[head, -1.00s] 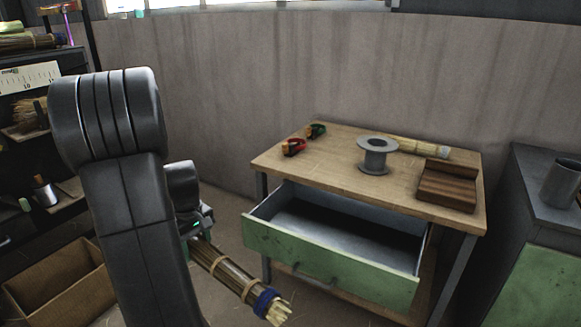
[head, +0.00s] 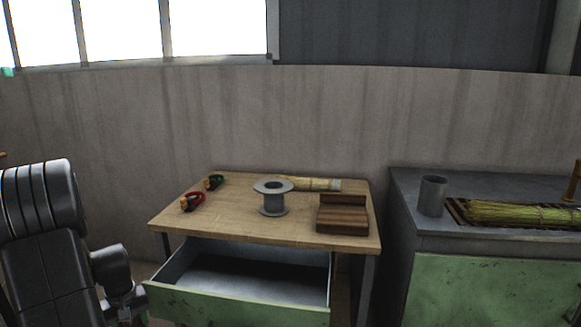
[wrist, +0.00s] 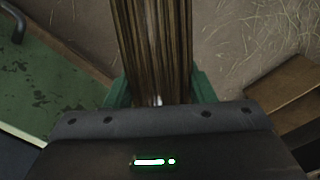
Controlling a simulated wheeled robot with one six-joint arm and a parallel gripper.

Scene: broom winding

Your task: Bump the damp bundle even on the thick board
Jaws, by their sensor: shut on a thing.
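My gripper (wrist: 160,100) is shut on a bundle of brown stalks (wrist: 152,45), which runs up between its green fingers in the wrist view. In the head view only part of my gripper (head: 125,308) shows at the lower left, and the held bundle is out of sight. A stepped dark brown wooden block (head: 343,220), perhaps the thick board, sits on the right front of the workbench. A greenish bundle (head: 515,214) lies on a slatted rack on the right cabinet. I cannot tell which bundle is the damp one.
A grey cup (head: 432,195) stands on the right cabinet (head: 480,242).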

